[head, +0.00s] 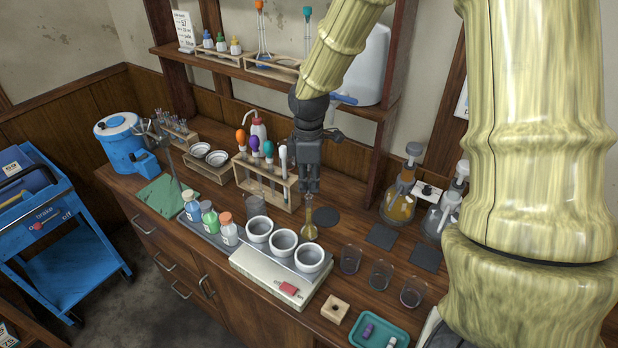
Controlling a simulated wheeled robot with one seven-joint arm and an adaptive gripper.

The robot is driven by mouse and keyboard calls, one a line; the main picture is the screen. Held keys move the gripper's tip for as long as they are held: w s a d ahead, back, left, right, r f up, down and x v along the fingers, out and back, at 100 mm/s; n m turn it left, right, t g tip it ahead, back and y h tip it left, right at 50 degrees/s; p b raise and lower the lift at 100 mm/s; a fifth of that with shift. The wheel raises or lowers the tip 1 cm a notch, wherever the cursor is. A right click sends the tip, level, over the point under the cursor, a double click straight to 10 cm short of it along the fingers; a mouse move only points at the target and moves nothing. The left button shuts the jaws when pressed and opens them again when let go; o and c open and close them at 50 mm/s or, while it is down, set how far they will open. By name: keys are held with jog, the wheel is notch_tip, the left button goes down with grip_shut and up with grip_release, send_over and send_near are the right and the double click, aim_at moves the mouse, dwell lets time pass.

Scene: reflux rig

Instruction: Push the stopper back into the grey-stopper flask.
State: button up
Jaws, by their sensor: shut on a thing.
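My gripper (310,190) points straight down over the worktop, behind the row of white bowls. Its fingers are shut at the top of a small flask with amber contents (309,229), which stands upright on the worktop. The thing between the fingers is mostly hidden; it appears to be the flask's stopper, and I cannot tell how deep it sits in the neck. At the right stands a larger amber flask (398,207) with a grey top (413,149). A clear flask (436,219) stands beside it.
White bowls (284,241) stand on a pale device (262,271) in front. A wooden rack (268,184) with colourful-topped droppers is close left. Dark glass beakers (350,260) stand front right. A shelf (270,80) is behind my arm.

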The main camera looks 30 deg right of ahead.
aim_at(309, 182)
jog(key=shift+f, duration=0.25)
dwell(0.3)
jog(key=shift+f, duration=0.35)
jog(key=shift+f, duration=0.5)
dwell(0.9)
jog(key=o, duration=0.7)
jog(key=shift+o, duration=0.2)
jog(key=shift+r, duration=0.1)
notch_tip(309, 182, up, 12)
dwell(0.4)
